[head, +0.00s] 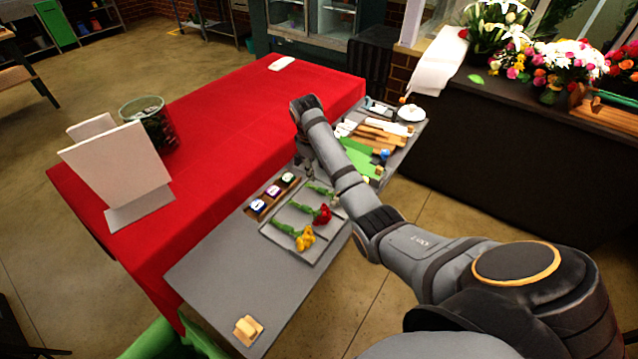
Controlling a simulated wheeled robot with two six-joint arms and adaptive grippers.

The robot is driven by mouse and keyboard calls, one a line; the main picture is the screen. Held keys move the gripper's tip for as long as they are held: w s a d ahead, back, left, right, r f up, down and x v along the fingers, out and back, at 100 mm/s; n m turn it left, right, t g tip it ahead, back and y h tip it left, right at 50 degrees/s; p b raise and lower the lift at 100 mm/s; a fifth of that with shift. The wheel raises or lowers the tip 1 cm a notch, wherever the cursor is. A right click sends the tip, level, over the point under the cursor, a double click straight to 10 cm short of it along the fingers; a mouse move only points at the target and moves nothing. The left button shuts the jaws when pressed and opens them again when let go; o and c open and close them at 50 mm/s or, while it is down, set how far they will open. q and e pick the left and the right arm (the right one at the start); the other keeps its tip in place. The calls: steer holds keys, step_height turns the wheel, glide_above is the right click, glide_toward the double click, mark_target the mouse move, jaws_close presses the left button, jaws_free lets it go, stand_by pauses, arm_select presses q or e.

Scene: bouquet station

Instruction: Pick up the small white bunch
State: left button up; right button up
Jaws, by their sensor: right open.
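A shallow grey tray (296,247) on the grey table holds several small bunches lying on their sides. A bunch with a pale head and green stems (320,189) lies at the tray's far end; it looks like the small white bunch, but its head is small and hard to make out. A red bunch (322,215) lies in the middle and a yellow bunch (304,239) at the near end. My right gripper (305,172) hangs open just beyond the tray's far end, apart from the pale bunch and partly hidden by my arm. My left gripper is out of view.
A wooden holder with ribbon spools (273,192) stands left of the tray. Wrapping and tools (375,132) lie beyond my right arm. A white stand (120,168) and a glass vase (147,120) are on the red cloth. The grey table's near left is mostly clear.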

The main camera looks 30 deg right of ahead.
glide_above(321, 189)
steer(key=f, duration=0.2)
steer(key=f+p, duration=0.1)
steer(key=f, duration=0.1)
steer(key=shift+s+a+f, duration=0.15)
steer(key=shift+s, duration=0.05)
steer(key=shift+f, duration=0.4)
steer(key=shift+f+p, duration=0.5)
steer(key=shift+f, duration=0.2)
step_height(321, 189, down, 3)
steer(key=shift+w+r, duration=0.1)
steer(key=shift+w, duration=0.05)
steer(key=c, duration=0.4)
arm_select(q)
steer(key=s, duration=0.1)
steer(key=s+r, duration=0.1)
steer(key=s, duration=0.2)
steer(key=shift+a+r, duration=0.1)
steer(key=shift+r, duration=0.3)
arm_select(e)
jaws_close()
